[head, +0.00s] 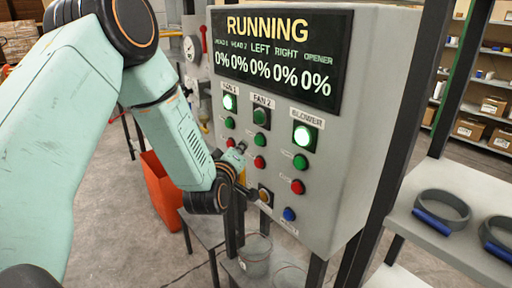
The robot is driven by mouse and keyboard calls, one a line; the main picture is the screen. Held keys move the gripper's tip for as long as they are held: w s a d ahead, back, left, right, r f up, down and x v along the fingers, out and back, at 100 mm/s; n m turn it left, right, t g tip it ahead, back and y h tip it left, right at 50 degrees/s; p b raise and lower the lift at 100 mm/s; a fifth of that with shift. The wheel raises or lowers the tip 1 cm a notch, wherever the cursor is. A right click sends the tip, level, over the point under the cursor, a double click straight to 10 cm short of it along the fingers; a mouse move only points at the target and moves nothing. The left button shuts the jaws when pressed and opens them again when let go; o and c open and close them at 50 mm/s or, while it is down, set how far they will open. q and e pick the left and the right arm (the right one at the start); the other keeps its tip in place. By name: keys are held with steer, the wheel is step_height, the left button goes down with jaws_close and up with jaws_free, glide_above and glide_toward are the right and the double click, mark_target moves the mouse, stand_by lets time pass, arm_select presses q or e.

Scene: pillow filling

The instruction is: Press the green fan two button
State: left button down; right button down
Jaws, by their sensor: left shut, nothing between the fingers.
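The green fan two button (260,139) is on the grey control panel, under the FAN 2 label and its dark green lamp (261,117). A red button (260,162) sits below it. My left arm reaches in from the left. My left gripper (241,148) is shut and empty, in front of the panel, just left of and slightly below the green fan two button in the picture. It appears apart from that button, but its depth to the panel is hard to judge. My right gripper is out of view.
The fan one lamp (229,102) and blower lamp (304,137) glow bright green. The display (280,55) reads RUNNING with 0% values. Other buttons surround the fan two column. A shelf (455,225) with dark rings stands right; an orange bin (163,190) is behind my arm.

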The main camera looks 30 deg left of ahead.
mark_target(259, 140)
arm_select(q)
steer(key=shift+w+d, duration=0.2)
steer(key=shift+w, duration=0.3)
steer(key=shift+w+d, duration=0.2)
steer(key=shift+w, duration=0.25)
steer(key=shift+s+a, duration=0.1)
steer(key=shift+s, duration=0.15)
steer(key=shift+w, duration=0.25)
steer(key=shift+s, duration=0.2)
steer(key=shift+w, duration=0.2)
steer(key=shift+w+d+b, duration=0.2)
steer(key=shift+b, duration=0.25)
steer(key=shift+w, duration=0.15)
